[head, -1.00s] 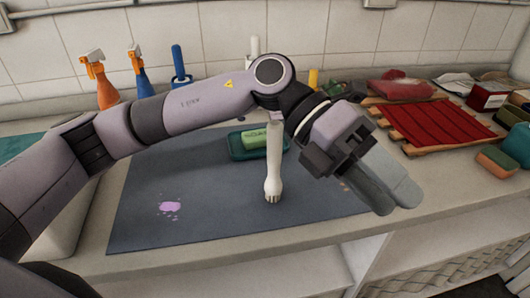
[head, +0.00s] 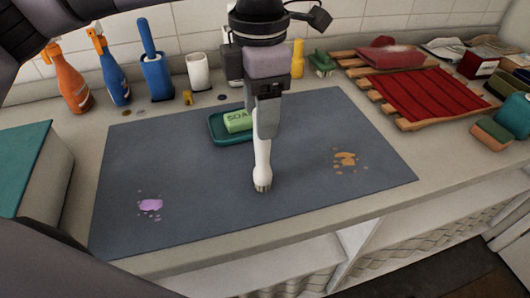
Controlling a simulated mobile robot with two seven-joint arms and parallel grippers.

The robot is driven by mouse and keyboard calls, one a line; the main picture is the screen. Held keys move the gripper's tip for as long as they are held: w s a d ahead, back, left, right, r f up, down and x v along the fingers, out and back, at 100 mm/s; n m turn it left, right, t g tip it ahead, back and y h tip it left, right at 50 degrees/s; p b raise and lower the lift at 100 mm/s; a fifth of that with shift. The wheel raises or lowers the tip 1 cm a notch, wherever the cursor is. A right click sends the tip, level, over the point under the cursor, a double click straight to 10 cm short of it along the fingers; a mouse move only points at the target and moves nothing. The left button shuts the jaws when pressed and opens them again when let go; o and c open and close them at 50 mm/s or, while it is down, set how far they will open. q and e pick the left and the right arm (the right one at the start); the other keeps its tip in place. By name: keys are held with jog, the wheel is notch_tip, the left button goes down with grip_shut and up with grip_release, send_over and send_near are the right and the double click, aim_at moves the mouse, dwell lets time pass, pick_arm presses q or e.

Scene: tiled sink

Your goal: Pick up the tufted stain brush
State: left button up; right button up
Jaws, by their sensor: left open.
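The white tufted stain brush (head: 262,165) is on the dark grey mat (head: 200,170), its bristled end toward the front edge. Its upper handle is hidden behind my left gripper (head: 266,132). The gripper points down over the handle and its jaws are open. I cannot tell whether the fingers touch the handle or stand around it. My right gripper is not in view.
A green soap bar (head: 238,122) sits in a teal dish (head: 218,130) just left of the gripper. Purple (head: 150,205) and orange (head: 345,159) stains mark the mat. Bottles line the back wall, including an orange spray bottle (head: 70,80). A slatted rack with red cloth (head: 415,92) stands right.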

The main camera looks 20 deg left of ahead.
aim_at(262, 153)
pick_arm(q)
notch_tip(262, 153, down, 5)
jog(key=shift+s+r+p, duration=0.1)
jog(key=shift+s+p, duration=0.05)
jog(key=shift+p, duration=0.35)
grip_shut()
jog(key=shift+r, duration=0.15)
